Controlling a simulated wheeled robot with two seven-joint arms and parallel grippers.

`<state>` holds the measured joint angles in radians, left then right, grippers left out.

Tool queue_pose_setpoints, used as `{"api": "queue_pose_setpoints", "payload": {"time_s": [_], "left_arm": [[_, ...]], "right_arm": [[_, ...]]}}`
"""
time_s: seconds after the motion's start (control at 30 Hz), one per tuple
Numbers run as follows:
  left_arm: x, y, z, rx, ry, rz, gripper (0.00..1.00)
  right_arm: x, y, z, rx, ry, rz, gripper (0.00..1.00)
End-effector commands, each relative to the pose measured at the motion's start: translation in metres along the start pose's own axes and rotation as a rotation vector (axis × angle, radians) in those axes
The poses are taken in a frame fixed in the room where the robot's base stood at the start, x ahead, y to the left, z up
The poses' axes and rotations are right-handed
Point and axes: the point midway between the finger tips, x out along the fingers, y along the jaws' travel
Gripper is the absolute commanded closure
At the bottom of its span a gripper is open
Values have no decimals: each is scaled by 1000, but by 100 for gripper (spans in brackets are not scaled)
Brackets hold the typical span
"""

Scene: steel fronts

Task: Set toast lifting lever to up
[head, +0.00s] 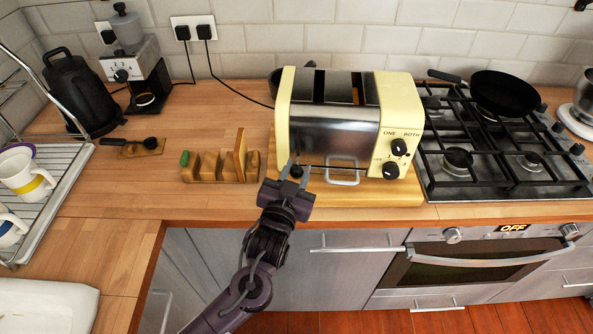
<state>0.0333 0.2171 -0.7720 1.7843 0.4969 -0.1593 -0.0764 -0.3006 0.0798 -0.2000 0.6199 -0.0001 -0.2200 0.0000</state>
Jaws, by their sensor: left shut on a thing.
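The cream and steel toaster (325,138) stands on a wooden board at the back of the counter, with two dark dials on its right front. The toast lifting lever (297,171) shows as a small dark knob low at the toaster's left front. My left gripper (297,173) reaches up from below with its fingers on either side of that knob, shut on it. The fingers partly hide the lever, and its track is hard to make out. My right gripper is out of view.
A wooden toast rack (205,168) with one slice stands left of the toaster. The gas hob (470,195) with a black pan (505,95) is close on the right. A drying rack (58,195) stands at the left.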

Motion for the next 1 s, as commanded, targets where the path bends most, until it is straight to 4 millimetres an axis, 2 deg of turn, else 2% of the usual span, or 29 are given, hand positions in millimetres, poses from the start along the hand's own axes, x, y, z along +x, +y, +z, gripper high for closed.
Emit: {"api": "queue_pose_setpoints", "payload": {"time_s": [0.17,0.63,1.0], "left_arm": [[0,-2,-10,-1,0,0,100],[0,-13,-68,-1,0,-1,100],[1,-15,-75,-1,5,-3,100]], "right_arm": [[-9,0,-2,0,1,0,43],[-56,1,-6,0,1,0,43],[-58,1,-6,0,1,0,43]]}}
